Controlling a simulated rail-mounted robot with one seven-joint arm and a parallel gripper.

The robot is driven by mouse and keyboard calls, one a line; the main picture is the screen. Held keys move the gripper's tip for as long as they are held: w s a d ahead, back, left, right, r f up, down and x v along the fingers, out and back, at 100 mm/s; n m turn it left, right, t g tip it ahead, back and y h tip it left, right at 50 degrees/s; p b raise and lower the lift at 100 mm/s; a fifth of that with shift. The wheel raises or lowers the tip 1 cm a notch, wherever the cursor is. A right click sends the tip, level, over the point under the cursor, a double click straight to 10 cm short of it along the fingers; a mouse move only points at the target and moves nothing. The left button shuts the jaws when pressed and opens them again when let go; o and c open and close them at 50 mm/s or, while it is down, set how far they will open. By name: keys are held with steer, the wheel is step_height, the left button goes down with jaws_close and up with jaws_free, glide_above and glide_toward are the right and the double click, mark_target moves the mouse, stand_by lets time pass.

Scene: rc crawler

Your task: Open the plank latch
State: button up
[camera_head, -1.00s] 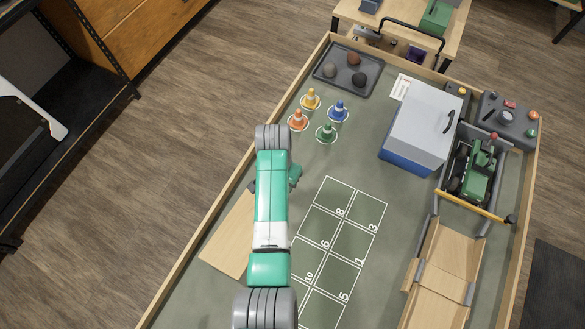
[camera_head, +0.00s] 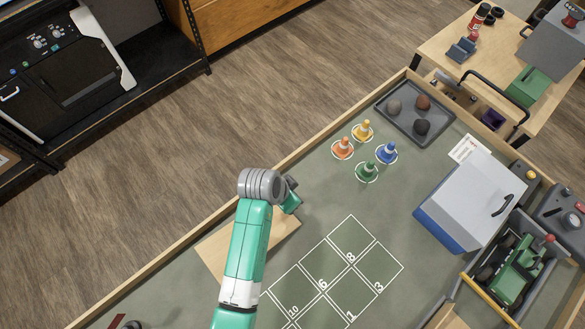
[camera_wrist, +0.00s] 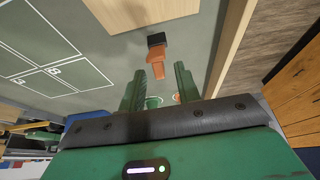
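The light wooden plank (camera_head: 285,233) lies flat on the mat below my arm, partly hidden by it. In the wrist view, a wooden board (camera_wrist: 140,12) shows at the top. A small orange-brown piece with a black end (camera_wrist: 157,58), which looks like the latch, shows just beyond and between my fingers. My gripper (camera_wrist: 158,76) has its two green fingers apart, with no visible hold on the piece. In the head view, my gripper (camera_head: 291,196) is beside the plank's upper end, its fingertips mostly hidden by my wrist.
Small cones (camera_head: 366,171) stand beyond my gripper, with a dark tray of stones (camera_head: 415,113) behind them. The numbered grid (camera_head: 350,265) is flat and clear. A wooden rim (camera_head: 310,140) edges the table. A grey-and-blue box (camera_head: 470,200) and green crawler (camera_head: 515,270) stand at right.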

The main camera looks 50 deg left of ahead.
steer(key=shift+w+f, duration=0.3)
steer(key=shift+f, duration=0.35)
steer(key=shift+c, duration=0.4)
jaws_close()
steer(key=shift+w+r, duration=0.1)
